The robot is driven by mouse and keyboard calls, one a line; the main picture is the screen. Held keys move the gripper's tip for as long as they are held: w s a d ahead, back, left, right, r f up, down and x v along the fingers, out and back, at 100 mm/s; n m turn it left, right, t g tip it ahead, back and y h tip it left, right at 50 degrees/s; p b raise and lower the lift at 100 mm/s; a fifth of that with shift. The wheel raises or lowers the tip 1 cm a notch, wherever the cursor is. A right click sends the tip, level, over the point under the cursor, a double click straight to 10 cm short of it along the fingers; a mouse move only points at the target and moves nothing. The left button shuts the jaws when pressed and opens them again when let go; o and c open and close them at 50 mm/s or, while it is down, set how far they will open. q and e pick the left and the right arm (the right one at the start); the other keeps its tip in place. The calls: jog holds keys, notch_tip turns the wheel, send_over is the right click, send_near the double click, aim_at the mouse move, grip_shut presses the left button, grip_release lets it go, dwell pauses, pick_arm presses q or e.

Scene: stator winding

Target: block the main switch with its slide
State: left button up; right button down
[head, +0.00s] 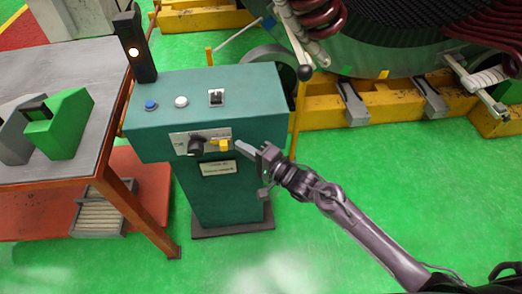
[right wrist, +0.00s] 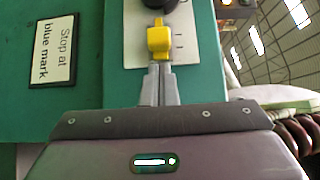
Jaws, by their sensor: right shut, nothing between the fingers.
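The main switch is a black knob (head: 196,147) on a pale plate on the front of the teal console; its edge also shows at the top of the right wrist view (right wrist: 160,3). The slide is a small yellow block (head: 225,144) on the same plate, to the right of the knob and apart from it. In the right wrist view the yellow slide (right wrist: 160,40) lies just beyond my fingertips. My right gripper (head: 242,146) is shut and empty, its tips at the slide's right side; I cannot tell whether they touch. My left gripper is not in view.
The console top (head: 250,85) carries a blue button (head: 151,104), a white button (head: 181,101) and a small toggle (head: 216,97). A dark post with a lit lamp (head: 134,50) stands behind left. A grey table (head: 70,75) stands left. Green floor is open at right.

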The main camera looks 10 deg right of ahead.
jog(key=shift+a, duration=0.75)
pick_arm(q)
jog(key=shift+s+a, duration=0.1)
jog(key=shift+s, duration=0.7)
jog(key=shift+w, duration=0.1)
pick_arm(e)
jog(key=shift+a, duration=0.1)
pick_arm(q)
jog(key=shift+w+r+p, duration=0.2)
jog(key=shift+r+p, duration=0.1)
pick_arm(e)
jog(key=shift+a, duration=0.95)
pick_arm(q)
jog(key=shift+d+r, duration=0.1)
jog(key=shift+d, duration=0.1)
pick_arm(e)
jog(key=shift+d, duration=0.1)
